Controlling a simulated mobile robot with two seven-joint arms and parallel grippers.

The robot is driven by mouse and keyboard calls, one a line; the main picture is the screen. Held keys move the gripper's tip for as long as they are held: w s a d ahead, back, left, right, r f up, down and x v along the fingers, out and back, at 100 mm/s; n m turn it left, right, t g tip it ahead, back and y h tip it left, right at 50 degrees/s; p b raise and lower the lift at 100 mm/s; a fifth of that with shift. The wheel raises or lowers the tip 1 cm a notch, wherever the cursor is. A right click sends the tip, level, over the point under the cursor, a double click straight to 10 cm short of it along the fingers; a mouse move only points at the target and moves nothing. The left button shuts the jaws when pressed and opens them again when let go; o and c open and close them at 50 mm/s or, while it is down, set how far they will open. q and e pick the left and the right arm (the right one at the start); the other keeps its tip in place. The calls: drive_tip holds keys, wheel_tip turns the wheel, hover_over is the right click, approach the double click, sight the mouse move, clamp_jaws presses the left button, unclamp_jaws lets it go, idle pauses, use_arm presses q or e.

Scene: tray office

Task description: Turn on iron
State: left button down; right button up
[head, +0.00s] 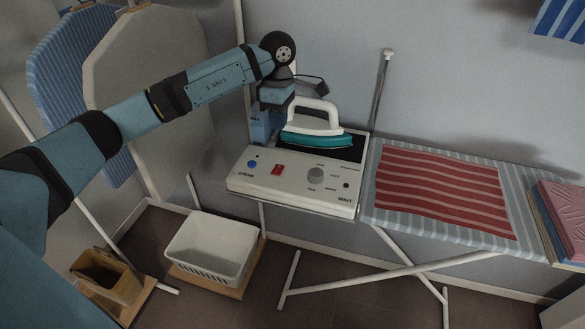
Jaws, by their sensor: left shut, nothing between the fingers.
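The iron (315,121) has a white handle and a teal base. It rests on the dark pad at the back of a white control station (240,178) at the left end of the ironing board. The station's front panel has a red switch (277,169), a blue round button (252,163) and a grey dial (315,175). My left gripper (260,136) points down just left of the iron, behind the blue button and red switch. It is shut and empty; its fingertips are hard to make out. My right gripper is not in view.
A striped ironing board (440,234) with a red striped cloth (440,190) extends right to folded fabrics (565,215). A white basket (212,247) and a brown bin (106,275) stand below left. Upright boards (150,80) lean on the left wall.

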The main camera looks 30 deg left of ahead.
sight(276, 172)
use_arm(q)
drive_tip(key=shift+a+r, duration=0.2)
drive_tip(key=shift+a, duration=0.15)
drive_tip(key=f, duration=0.4)
drive_tip(key=s+f+p, duration=0.1)
drive_tip(key=f, duration=0.8)
drive_tip(key=shift+s+d+f, duration=0.15)
drive_tip(key=shift+s+d, duration=0.1)
drive_tip(key=shift+f, duration=0.3)
